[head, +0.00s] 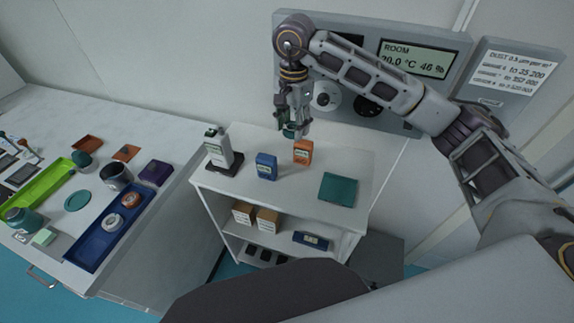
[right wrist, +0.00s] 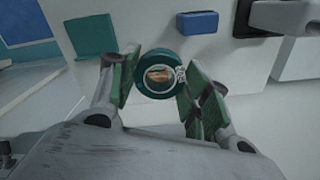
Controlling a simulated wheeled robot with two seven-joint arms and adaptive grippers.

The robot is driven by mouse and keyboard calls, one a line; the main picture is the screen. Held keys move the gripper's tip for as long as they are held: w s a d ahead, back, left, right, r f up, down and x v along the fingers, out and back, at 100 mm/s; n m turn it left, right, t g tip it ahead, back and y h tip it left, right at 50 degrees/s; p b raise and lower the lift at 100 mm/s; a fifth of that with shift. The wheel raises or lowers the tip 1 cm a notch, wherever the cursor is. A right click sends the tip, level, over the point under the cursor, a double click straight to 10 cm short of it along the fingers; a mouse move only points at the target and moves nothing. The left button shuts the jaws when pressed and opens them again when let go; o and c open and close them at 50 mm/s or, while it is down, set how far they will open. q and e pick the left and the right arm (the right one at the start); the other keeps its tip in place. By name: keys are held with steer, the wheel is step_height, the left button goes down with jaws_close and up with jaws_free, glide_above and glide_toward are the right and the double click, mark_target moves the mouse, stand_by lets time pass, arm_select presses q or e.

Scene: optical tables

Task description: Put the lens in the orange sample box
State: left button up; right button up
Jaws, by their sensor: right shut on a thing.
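My right gripper (head: 296,130) is above the back of the white cabinet top, shut on the lens. The lens is a round teal-rimmed disc (right wrist: 160,74) between the fingertips in the right wrist view; in the head view it is a small teal shape (head: 289,133), partly hidden by the fingers. The orange sample box (head: 303,152) stands upright on the cabinet top, just below and slightly right of the gripper in the head view. In the wrist view an orange-brown patch shows through the lens; the rest of the box is hidden there. My left gripper is not in view.
A blue box (head: 267,167) stands left of the orange one, and a grey bottle on a dark base (head: 218,155) farther left. A teal pad (head: 340,189) lies at right. The wall panel (head: 420,57) is close behind my right arm. A cluttered bench (head: 140,135) stands at left.

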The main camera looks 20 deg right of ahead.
steer(key=shift+d+m, duration=0.15)
steer(key=shift+m, duration=0.95)
steer(key=shift+f, duration=0.15)
steer(key=p, duration=0.2)
glide_above(292, 174)
step_height(292, 174, down, 14)
steer(key=shift+r, duration=0.1)
steer(key=shift+f+p, duration=0.55)
steer(key=shift+f, duration=1.45)
steer(key=shift+f, duration=0.1)
